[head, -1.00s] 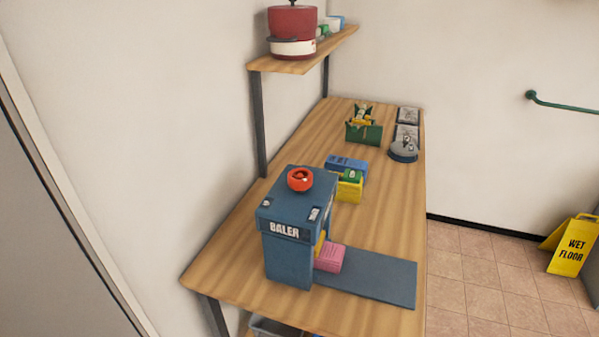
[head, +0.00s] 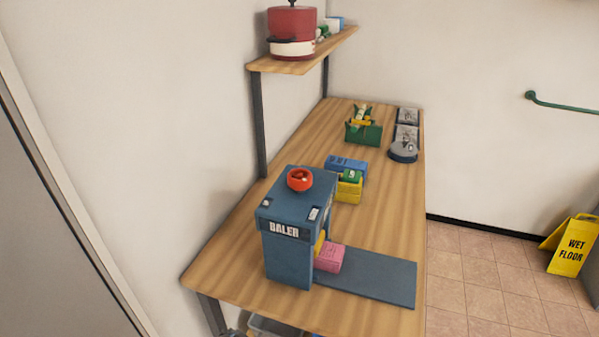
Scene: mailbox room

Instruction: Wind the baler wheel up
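The baler (head: 287,262) is a dark blue box-shaped machine with a "BALER" label, standing at the near end of the wooden table. Its red-orange wheel (head: 300,180) sits on top of the housing. A flat blue plate (head: 375,280) runs from its base to the right. A pink block (head: 329,257) lies on the plate at the baler's opening, with a yellow piece beside it, partly hidden by the housing. Neither of my grippers shows in the head view.
The wooden table (head: 390,225) carries blue and yellow boxes (head: 347,190), a green bin (head: 364,132) and a round grey item (head: 403,152) further back. A shelf (head: 290,65) with a red pot (head: 292,22) overhangs at the left. A yellow wet-floor sign (head: 572,245) stands on the floor at right.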

